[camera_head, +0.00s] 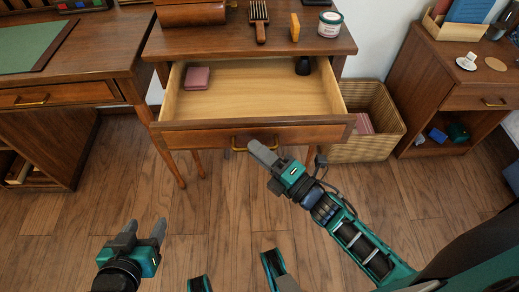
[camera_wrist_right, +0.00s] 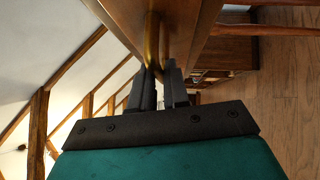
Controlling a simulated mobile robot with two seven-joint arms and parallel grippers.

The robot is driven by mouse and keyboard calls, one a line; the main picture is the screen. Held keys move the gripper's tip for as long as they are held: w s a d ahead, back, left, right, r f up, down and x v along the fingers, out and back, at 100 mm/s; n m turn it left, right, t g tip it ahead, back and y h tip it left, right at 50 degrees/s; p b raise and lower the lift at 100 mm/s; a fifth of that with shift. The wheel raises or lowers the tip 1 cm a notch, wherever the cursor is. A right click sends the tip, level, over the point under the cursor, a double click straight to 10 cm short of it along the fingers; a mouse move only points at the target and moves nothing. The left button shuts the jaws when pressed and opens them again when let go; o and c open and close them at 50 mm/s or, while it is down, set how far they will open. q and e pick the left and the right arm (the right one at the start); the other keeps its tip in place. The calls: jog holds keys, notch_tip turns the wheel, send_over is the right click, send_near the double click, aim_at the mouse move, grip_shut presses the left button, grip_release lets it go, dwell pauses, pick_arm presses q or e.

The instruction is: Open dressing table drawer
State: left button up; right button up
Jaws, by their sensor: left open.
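The dressing table (camera_head: 180,42) has its wide wooden drawer (camera_head: 250,135) pulled well out, with its pale inside showing. A brass handle (camera_head: 240,148) is on the drawer front. My right gripper (camera_head: 262,153) is at this handle. In the right wrist view, the right gripper's fingers (camera_wrist_right: 160,88) are close together with the brass handle (camera_wrist_right: 153,45) between them. My left gripper (camera_head: 146,228) is open and empty, low over the floor at the left, apart from the drawer.
In the drawer lie a pink box (camera_head: 197,78) and a small dark item (camera_head: 303,66). A wicker basket (camera_head: 368,145) stands to the right, a desk (camera_head: 100,45) to the left. Floor in front is clear.

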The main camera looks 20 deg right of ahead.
jog(key=o, duration=0.4)
jog(key=shift+s, duration=0.1)
jog(key=v, duration=1.2)
jog(key=shift+s+d+p, duration=0.3)
jog(key=shift+p, duration=0.15)
jog(key=shift+f, duration=0.1)
